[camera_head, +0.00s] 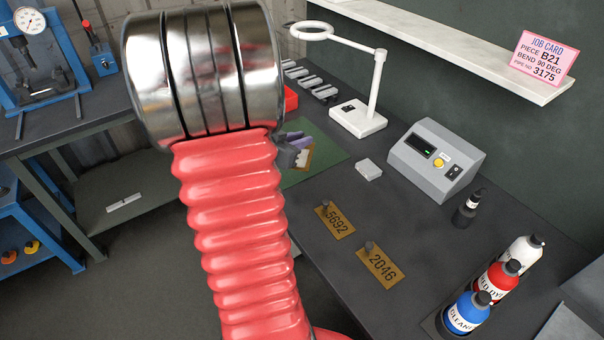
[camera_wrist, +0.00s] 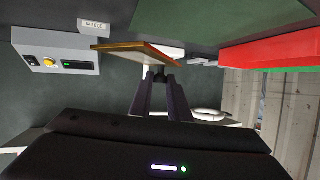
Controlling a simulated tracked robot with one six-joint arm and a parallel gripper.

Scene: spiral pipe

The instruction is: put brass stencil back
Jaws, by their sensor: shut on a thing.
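My gripper (camera_head: 293,153) is shut on a brass stencil (camera_wrist: 133,47), mostly hidden behind my red arm in the head view; its number cannot be read. In the wrist view, which looks upside down, my gripper's fingertips (camera_wrist: 160,73) pinch a dark knob on the plate, close to the green mat. Two other brass stencils lie on the dark bench: stencil 5692 (camera_head: 336,226) and stencil 2046 (camera_head: 384,269), each with a dark knob. Whether the held plate touches the mat cannot be told.
A green mat (camera_head: 330,158) lies behind my gripper, with a red bin (camera_head: 291,98) beyond. A lamp (camera_head: 358,119), small grey block (camera_head: 369,169), grey control box (camera_head: 436,160) and several bottles (camera_head: 498,282) stand on the bench. The job card (camera_head: 543,58) reads pipe no 3175.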

